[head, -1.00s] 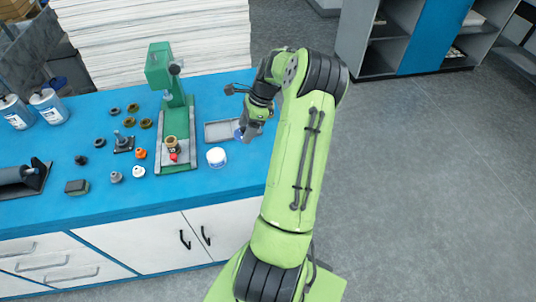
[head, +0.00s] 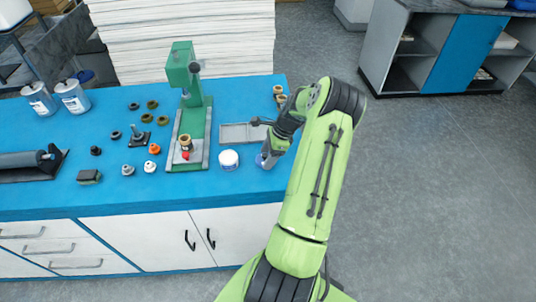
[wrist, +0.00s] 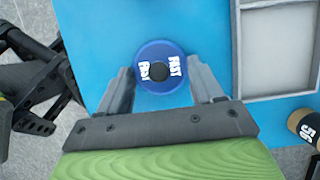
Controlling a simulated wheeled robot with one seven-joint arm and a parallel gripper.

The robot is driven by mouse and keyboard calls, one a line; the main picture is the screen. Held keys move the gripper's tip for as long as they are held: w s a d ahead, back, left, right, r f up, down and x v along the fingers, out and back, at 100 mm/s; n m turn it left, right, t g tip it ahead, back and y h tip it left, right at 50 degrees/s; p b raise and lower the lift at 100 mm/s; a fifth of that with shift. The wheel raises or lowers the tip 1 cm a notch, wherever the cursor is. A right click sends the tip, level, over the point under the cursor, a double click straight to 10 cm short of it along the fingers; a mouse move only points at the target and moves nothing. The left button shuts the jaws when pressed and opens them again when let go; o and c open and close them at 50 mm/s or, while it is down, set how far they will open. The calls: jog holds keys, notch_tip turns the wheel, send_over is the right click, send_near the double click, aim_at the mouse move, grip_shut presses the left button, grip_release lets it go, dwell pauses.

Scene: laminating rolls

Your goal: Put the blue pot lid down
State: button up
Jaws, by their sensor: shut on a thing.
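The blue pot lid (wrist: 152,52) is a round disc with white lettering and a dark centre. It lies between the two fingers of my gripper (wrist: 163,88) in the wrist view, and my gripper is shut on it. In the head view my gripper (head: 269,154) is at the right end of the blue bench, with the lid (head: 261,161) partly hidden under it. I cannot tell whether the lid touches the bench. A white pot (head: 228,160) stands on the bench just left of the lid.
A shallow grey tray (head: 235,141) lies behind the pot; it is at upper right in the wrist view (wrist: 243,60). A green press (head: 190,105) stands left of it. Small rings and knobs lie further left. A roll marked 56 (wrist: 304,124) is near the bench edge.

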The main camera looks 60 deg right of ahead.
jog(key=o, duration=1)
jog(key=shift+f, duration=0.15)
jog(key=p+v, duration=0.2)
jog(key=v, duration=1)
jog(key=w+a+r+n+g+h, duration=0.1)
jog(key=w+a+r+n+h, duration=0.15)
jog(key=a+r+n, duration=0.65)
jog(key=w+a+r+n+g+h, duration=0.1)
jog(key=w+a+r+n, duration=0.3)
jog(key=a, duration=0.9)
jog(key=s+a+r+n+t, duration=0.1)
jog(key=s+a+n, duration=0.4)
jog(key=s+a+r+n+t, duration=0.1)
jog(key=s+a+r+n, duration=0.1)
jog(key=s+a+n, duration=0.2)
jog(key=s+a+r+n+t, duration=0.1)
jog(key=s+a+n+t, duration=0.1)
jog(key=s+a+n, duration=0.3)
jog(key=shift+s+a+r+n+y, duration=0.15)
jog(key=shift+a+n+y, duration=0.05)
jog(key=shift+a, duration=0.35)
jog(key=shift+s+a+r+n+y, duration=0.15)
jog(key=shift+a+n, duration=0.05)
jog(key=shift+a, duration=0.4)
